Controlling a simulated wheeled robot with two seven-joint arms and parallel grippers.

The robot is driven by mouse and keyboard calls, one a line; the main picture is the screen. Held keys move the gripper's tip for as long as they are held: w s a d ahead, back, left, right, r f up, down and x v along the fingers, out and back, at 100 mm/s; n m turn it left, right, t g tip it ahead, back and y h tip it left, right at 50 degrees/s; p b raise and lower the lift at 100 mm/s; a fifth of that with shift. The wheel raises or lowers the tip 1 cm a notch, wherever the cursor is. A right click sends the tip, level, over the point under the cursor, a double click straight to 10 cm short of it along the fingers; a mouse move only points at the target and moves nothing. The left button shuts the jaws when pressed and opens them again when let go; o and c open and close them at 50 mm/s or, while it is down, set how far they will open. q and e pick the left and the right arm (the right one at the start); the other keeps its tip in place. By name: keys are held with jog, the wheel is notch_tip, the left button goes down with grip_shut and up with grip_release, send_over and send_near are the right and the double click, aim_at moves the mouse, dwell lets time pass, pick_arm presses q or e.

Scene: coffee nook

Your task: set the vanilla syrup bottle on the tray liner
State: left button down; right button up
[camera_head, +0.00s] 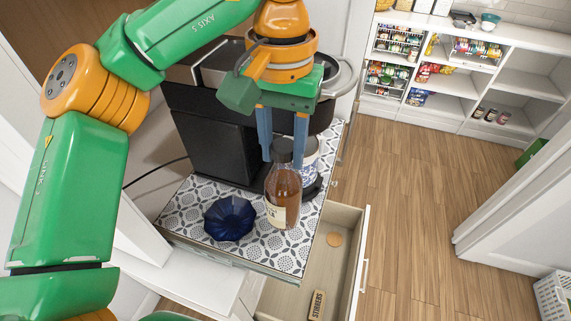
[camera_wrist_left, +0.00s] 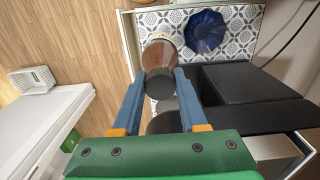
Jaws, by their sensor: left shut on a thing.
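The vanilla syrup bottle (camera_head: 284,192), amber with a dark cap and a pale label, is upright in the head view. My left gripper (camera_head: 282,152) points down and is shut on its cap and neck. The wrist view shows the bottle (camera_wrist_left: 160,60) between the fingertips (camera_wrist_left: 160,80). The black-and-white patterned liner (camera_head: 190,205) covers the counter under the bottle. The bottle's base appears at or just above the liner near its front right edge; I cannot tell if it touches. My right gripper is not in view.
A dark blue fluted bowl (camera_head: 230,218) sits left of the bottle. A black coffee machine (camera_head: 215,140) and a blue-and-white cup (camera_head: 311,150) stand behind. Below the counter, an open drawer (camera_head: 346,275) holds a stirrers box (camera_head: 317,305) and a round disc (camera_head: 334,239).

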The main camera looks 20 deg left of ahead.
aim_at(285, 185)
pick_arm(q)
notch_tip(285, 185, down, 9)
jog(key=shift+r, duration=0.1)
jog(key=shift+d, duration=0.1)
jog(key=shift+f, duration=0.25)
jog(key=shift+c, duration=2.2)
grip_release()
jog(key=shift+r, duration=0.55)
notch_tip(285, 185, up, 12)
jog(key=shift+s+f+p, duration=0.15)
jog(key=shift+f+p, duration=0.1)
jog(key=shift+p, duration=0.75)
